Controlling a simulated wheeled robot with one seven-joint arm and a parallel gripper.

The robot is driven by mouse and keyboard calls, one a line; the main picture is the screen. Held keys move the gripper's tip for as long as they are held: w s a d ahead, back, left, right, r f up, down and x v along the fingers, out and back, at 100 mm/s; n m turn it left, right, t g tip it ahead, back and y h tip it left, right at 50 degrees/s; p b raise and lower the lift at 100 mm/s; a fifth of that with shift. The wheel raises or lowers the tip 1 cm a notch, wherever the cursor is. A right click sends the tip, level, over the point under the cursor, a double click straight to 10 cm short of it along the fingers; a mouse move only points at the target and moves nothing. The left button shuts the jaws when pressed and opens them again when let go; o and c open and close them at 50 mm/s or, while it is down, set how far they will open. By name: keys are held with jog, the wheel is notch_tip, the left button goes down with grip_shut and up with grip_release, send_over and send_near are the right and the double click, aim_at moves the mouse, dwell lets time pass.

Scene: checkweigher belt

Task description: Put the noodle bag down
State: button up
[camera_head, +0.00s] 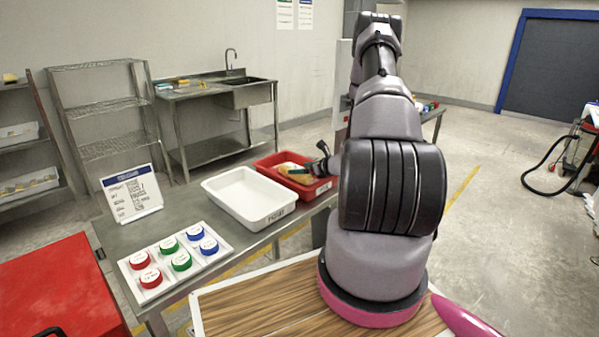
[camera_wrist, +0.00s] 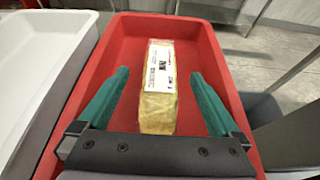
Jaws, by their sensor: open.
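The noodle bag (camera_wrist: 158,88) is a yellow pack with a white printed label. It lies lengthwise in the red tray (camera_wrist: 209,45) in the wrist view. My gripper (camera_wrist: 158,92) is open, with one green finger on each side of the bag and a visible gap to each. In the head view, my gripper (camera_head: 310,172) is at the red tray (camera_head: 328,186), partly hidden by my arm. Yellow packaging (camera_head: 291,168) shows inside that tray. I cannot tell whether the bag's underside touches the tray floor.
An empty white tray (camera_head: 231,213) stands left of the red tray on the metal table (camera_head: 188,206). A white board with red, green and blue round pieces (camera_head: 207,254) lies nearer. A sign (camera_head: 132,194) stands behind the board. A red surface (camera_head: 62,295) is at lower left.

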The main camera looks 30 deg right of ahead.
jog(key=v, duration=1)
jog(key=s+a+r+n+g+y, duration=0.2)
jog(key=s+a+r+n+g, duration=0.15)
jog(key=a+r+n, duration=0.6)
jog(key=s+a+r+n+g+y, duration=0.35)
jog(key=a+r+n, duration=0.25)
jog(key=a+r, duration=0.7)
jog(key=s+a+r+n+t+h, duration=0.1)
jog(key=s+r+n+h, duration=0.7)
jog(key=s+r+n, duration=0.4)
jog(key=s+r, duration=0.4)
jog(key=s, duration=0.3)
jog(key=shift+s+n, duration=0.25)
jog(key=shift+n, duration=0.1)
jog(key=shift+a, duration=0.1)
grip_shut()
